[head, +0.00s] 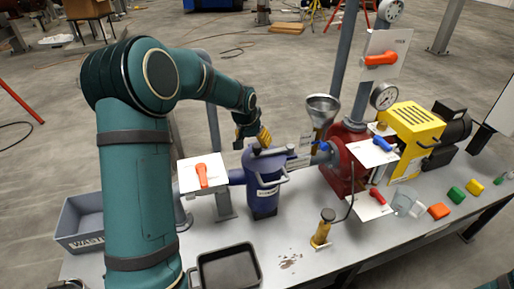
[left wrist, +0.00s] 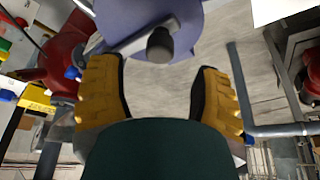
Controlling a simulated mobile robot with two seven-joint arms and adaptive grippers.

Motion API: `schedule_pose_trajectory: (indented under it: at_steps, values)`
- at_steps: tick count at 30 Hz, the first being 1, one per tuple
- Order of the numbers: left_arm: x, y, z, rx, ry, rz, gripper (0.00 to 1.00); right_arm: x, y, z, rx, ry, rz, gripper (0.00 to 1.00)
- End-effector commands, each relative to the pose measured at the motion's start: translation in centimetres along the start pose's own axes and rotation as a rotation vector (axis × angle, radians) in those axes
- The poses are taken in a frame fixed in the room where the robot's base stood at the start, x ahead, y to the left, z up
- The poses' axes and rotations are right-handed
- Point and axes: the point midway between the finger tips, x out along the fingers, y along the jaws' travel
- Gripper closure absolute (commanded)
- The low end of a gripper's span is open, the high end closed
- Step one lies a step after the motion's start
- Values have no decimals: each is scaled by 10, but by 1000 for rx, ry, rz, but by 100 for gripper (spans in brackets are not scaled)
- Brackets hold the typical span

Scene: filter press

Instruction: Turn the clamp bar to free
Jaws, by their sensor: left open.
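The blue filter vessel (head: 264,193) stands on the bench with a pale handle on its front. The clamp bar (head: 272,152) lies across its lid and ends in a dark knob. In the left wrist view the clamp bar (left wrist: 137,42) runs over the round blue lid (left wrist: 183,15), and its dark knob (left wrist: 160,45) points toward me. My left gripper (head: 253,134) is just above and behind the lid in the head view. Its yellow fingers are open, with the knob near the gap between them (left wrist: 158,78); I see no grip on it. My right gripper is out of view.
A white plate with an orange lever (head: 202,175) stands left of the vessel. A red pump (head: 343,165) and steel funnel (head: 322,108) stand to its right. A black tray (head: 228,268) and grey waste bin (head: 78,222) are nearer the left.

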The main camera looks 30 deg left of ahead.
Motion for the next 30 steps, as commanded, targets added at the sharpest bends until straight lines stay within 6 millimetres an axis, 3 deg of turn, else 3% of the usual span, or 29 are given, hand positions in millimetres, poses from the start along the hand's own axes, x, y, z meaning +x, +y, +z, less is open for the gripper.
schedule_pose_trajectory:
  at_steps: [3,9,22,27,30]
  values:
    - [22,0,0,0,-1,0,36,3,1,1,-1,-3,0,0]
    - [44,0,0,0,-1,0,36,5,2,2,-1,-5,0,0]
    - [50,0,0,0,1,0,37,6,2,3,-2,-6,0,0]
    - [50,0,0,0,1,0,97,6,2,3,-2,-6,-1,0]
    - [50,0,0,0,1,0,100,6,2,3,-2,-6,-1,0]
